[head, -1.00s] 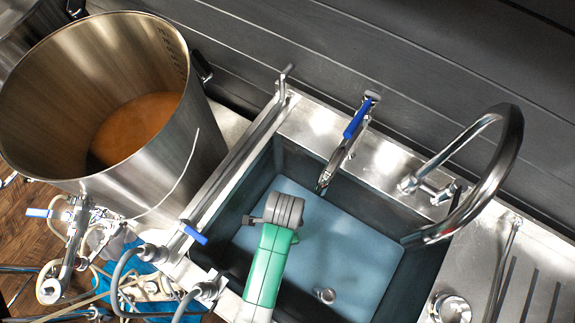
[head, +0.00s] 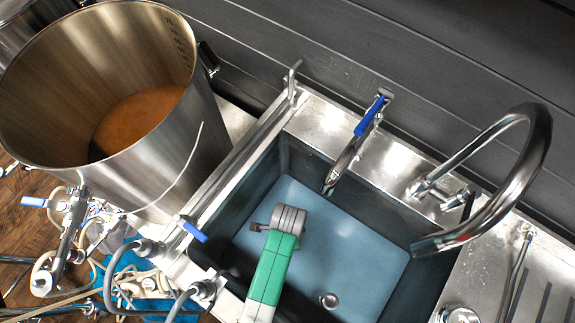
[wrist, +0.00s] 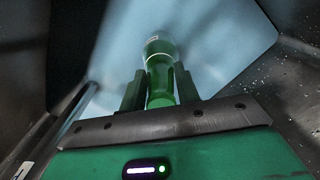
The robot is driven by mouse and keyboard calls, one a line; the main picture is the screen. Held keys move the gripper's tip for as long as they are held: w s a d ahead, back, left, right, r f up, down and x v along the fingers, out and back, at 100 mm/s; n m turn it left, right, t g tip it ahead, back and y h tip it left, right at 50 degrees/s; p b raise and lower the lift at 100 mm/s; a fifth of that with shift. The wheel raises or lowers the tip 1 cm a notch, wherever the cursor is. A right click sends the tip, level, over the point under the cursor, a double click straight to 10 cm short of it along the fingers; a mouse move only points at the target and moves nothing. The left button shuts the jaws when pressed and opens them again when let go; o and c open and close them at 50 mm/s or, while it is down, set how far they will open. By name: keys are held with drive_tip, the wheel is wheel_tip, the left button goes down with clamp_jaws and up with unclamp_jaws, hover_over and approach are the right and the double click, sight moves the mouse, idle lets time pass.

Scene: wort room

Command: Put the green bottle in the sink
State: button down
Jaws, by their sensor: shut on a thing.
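The green bottle (wrist: 160,70) shows in the wrist view between the two dark fingers of my gripper (wrist: 158,85), which is shut on it. The bottle points away from the wrist camera, and pale blue surface fills the view beyond it. In the head view my green and grey arm end is over the sink (head: 375,245), a dark-walled basin with a pale blue bottom. The fingers and the bottle are hidden behind the arm there. I cannot tell whether the bottle touches the sink bottom.
A large steel pot (head: 175,150) with orange-brown liquid stands left of the sink. A blue-handled tap (head: 362,130) and a curved chrome faucet (head: 535,150) rise at the sink's back edge. Hoses and valves (head: 100,240) crowd the lower left. A ridged drainboard (head: 540,270) lies right.

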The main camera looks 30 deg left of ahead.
drive_tip(key=shift+f, duration=0.2)
drive_tip(key=c, duration=1)
unclamp_jaws()
drive_tip(key=shift+c, duration=0.2)
wheel_tip(320, 180, up, 12)
drive_tip(key=p, duration=0.3)
drive_tip(key=shift+r, duration=0.25)
